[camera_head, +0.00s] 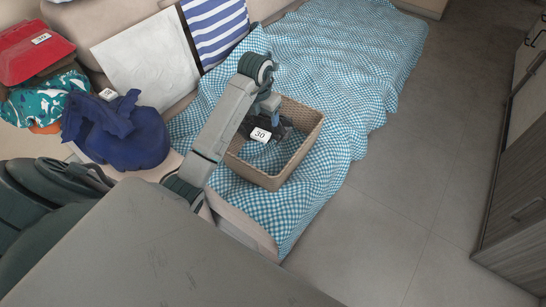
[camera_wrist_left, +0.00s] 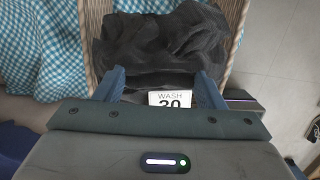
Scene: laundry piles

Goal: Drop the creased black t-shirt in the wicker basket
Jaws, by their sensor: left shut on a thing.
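The black t-shirt (camera_head: 283,128) is a dark crumpled bundle inside the wicker basket (camera_head: 262,179), partly hidden by my arm. My left gripper (camera_head: 269,112) reaches down into the basket from above and is shut on the shirt. In the left wrist view the black t-shirt (camera_wrist_left: 160,40) lies creased between and beyond the fingers of my left gripper (camera_wrist_left: 162,82). The woven walls of the wicker basket (camera_wrist_left: 97,25) show on both sides of it. A white wash label hangs by the shirt, its number partly cut off here. My right gripper is not in view.
The basket stands on a blue checked blanket (camera_head: 340,60) over a sofa. To the left lie a navy blue garment pile (camera_head: 125,140), a teal patterned cloth (camera_head: 45,103) and a red item (camera_head: 32,55). White and striped cushions lean behind. Grey floor is clear at right.

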